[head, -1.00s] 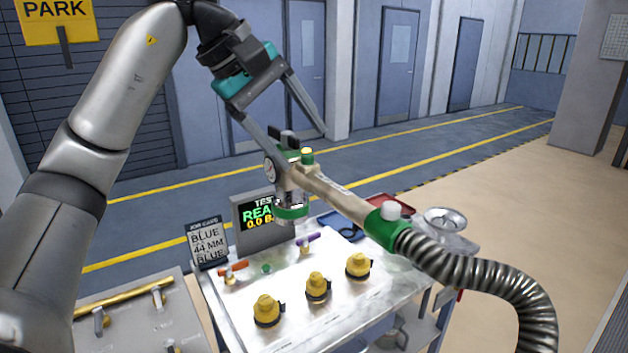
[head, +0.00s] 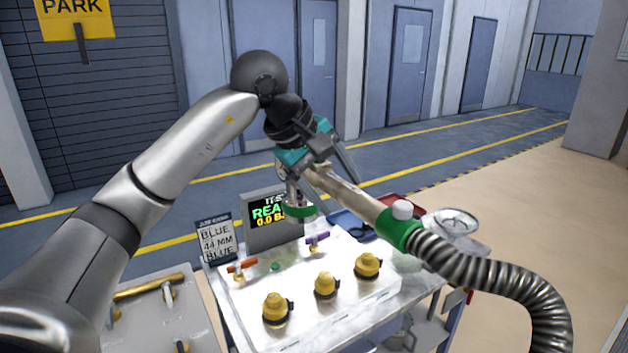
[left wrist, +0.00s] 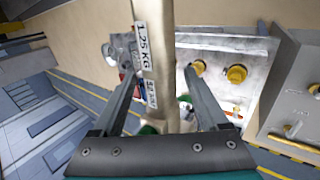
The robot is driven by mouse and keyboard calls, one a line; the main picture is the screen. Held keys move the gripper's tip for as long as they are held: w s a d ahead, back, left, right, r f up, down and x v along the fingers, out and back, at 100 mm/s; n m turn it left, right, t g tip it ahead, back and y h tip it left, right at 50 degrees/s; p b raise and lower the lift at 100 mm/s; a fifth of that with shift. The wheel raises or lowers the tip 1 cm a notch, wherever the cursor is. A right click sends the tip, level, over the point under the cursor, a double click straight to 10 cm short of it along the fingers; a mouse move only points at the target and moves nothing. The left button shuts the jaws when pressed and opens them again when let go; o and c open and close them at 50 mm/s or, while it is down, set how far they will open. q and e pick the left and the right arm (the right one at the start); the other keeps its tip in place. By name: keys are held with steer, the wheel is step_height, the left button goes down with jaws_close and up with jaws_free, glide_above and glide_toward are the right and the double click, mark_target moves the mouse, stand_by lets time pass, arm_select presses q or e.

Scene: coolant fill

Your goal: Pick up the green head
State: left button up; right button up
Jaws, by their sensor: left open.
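The green head (head: 346,190) is a tan tubular handle with a green collar (head: 399,228) at its hose end and a green ring (head: 300,211) on its nozzle. It is held up above the bench. My left gripper (head: 325,178) is open at the upper part of the handle, with a finger on either side. In the left wrist view the handle (left wrist: 155,50), with a "1.25 KG" label, runs between the open fingers (left wrist: 161,72). I cannot tell whether they touch it. The gripper mostly hides the gauge. My right gripper is out of view.
A ribbed metal hose (head: 490,265) hangs from the head to the right. Below, a bench (head: 345,315) carries several yellow-capped fittings (head: 326,286), a test screen (head: 268,215) and a job card (head: 216,240). Red and blue trays (head: 405,203) lie behind the handle.

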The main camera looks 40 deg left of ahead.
arm_select(q)
steer(key=x, duration=0.3)
steer(key=shift+s, duration=0.1)
steer(key=shift+c, duration=0.2)
jaws_close()
stand_by(0.3)
stand_by(0.8)
